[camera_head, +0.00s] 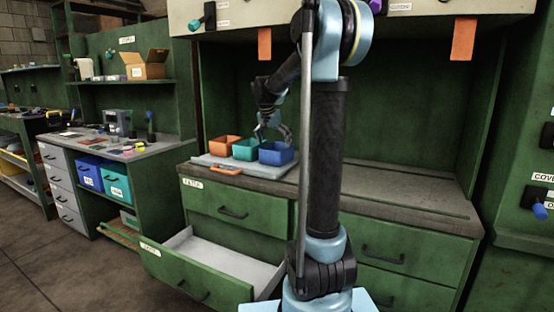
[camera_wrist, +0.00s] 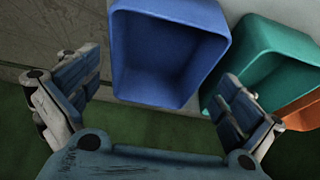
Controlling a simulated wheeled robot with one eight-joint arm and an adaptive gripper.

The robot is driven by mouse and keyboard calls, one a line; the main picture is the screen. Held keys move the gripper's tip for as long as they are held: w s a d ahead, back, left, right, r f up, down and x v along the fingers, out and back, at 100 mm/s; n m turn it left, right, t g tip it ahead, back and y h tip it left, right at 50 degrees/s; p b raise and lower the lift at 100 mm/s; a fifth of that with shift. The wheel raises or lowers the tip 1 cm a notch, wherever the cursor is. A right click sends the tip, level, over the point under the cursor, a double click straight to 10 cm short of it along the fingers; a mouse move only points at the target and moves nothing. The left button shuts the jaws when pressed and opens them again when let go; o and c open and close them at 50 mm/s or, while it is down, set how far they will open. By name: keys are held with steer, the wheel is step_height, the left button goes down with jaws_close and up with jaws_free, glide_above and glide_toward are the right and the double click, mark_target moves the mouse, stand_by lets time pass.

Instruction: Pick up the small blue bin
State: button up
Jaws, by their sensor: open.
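The small blue bin (camera_head: 276,153) stands at the right end of a row of three bins on a grey tray on the workbench. In the wrist view the blue bin (camera_wrist: 168,50) looks empty and lies ahead of and between my fingers. My gripper (camera_head: 273,135) is just above the bins in the head view, pointing down. In the wrist view my gripper (camera_wrist: 155,95) is open, its left finger left of the blue bin and its right finger by the gap between the blue and teal bins. I cannot tell whether either finger touches a bin.
The teal bin (camera_head: 246,149) stands close beside the blue bin, with the orange bin (camera_head: 225,146) beyond it. The grey tray (camera_head: 207,161) has an orange handle. An open drawer (camera_head: 215,262) juts out below. The bench top (camera_head: 400,190) at right is clear.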

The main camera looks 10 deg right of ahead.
steer(key=x, duration=0.5)
steer(key=shift+d, duration=0.15)
steer(key=c, duration=0.8)
